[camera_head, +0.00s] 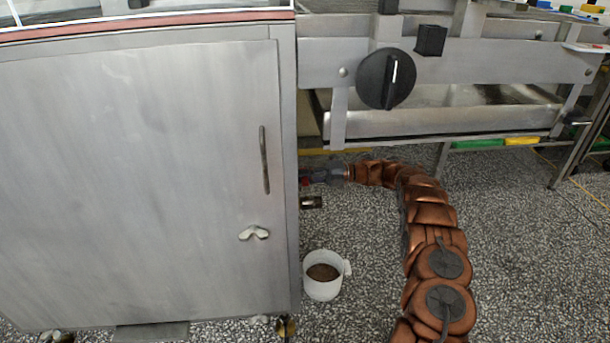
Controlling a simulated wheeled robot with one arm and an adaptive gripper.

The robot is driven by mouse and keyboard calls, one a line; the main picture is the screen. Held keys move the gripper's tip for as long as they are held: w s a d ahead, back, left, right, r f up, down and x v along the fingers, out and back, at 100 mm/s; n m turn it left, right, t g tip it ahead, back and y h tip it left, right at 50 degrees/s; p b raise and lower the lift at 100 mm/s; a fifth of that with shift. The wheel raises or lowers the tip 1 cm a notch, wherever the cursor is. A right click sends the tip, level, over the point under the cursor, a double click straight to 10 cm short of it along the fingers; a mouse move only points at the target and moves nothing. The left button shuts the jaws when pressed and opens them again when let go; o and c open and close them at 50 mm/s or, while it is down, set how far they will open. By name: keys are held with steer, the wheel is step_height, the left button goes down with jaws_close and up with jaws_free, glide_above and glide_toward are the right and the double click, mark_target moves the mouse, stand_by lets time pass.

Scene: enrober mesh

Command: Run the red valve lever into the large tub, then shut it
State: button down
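A small patch of red, which looks like the valve lever (305,182), shows at the right edge of the steel cabinet. My gripper (315,177) reaches in from the right and is at the red patch. Its fingers are small and partly hidden, so I cannot tell if they are closed on it. A short metal outlet (311,202) sticks out of the cabinet side just below. A white tub (322,291) with a handle on its right stands on the floor below the outlet, with brown matter inside. I see no stream between outlet and tub.
The steel cabinet (140,180) fills the left, with a bar handle (265,160) and a wing latch (254,233). A steel machine frame with a black knob (386,79) spans the top right. The speckled floor (530,260) is clear at the right.

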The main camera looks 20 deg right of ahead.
steer(key=shift+w+a+g, duration=0.1)
steer(key=shift+a+g, duration=0.2)
steer(key=shift+a, duration=0.1)
steer(key=c, duration=1.5)
jaws_free()
steer(key=o, duration=0.3)
steer(key=shift+d, duration=0.15)
steer(key=shift+d, duration=0.1)
steer(key=v, duration=0.7)
steer(key=shift+d, duration=0.2)
steer(key=shift+f, duration=0.1)
steer(key=shift+d, duration=0.1)
